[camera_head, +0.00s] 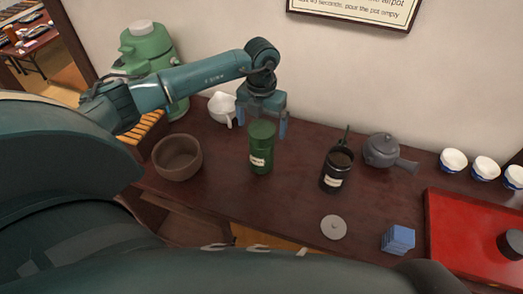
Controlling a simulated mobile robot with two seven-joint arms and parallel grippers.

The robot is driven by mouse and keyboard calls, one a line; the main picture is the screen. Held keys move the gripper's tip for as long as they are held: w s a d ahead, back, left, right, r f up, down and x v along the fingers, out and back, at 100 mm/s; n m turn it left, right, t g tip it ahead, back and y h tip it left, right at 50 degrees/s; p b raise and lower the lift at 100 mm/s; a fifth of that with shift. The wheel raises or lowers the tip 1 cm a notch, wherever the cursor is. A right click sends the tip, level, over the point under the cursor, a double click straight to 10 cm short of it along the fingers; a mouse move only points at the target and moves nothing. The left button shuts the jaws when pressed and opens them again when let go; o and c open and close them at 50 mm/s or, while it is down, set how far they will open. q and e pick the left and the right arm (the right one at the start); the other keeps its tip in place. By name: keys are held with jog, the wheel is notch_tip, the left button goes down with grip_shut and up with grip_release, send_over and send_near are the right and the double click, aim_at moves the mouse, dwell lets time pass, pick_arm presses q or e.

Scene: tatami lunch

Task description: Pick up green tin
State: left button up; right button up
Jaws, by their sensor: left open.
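The green tin (262,148) stands upright on the dark wooden counter, with a pale label low on its side. My left gripper (262,125) comes in from the left and points down over the tin. Its two fingers are apart, one at each side of the tin's upper part. I cannot tell whether the fingers touch the tin. My right gripper is not in view.
A brown bowl (177,160) stands left of the tin, and a white cup (222,106) is behind it. To the right are an open black tin (337,171), a grey teapot (381,151), a grey lid (333,227), a blue box (398,239) and a red tray (460,215).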

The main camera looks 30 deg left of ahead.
aim_at(261, 129)
pick_arm(q)
jog(key=shift+f, duration=1.6)
jog(key=shift+c, duration=0.3)
jog(key=c, duration=1.5)
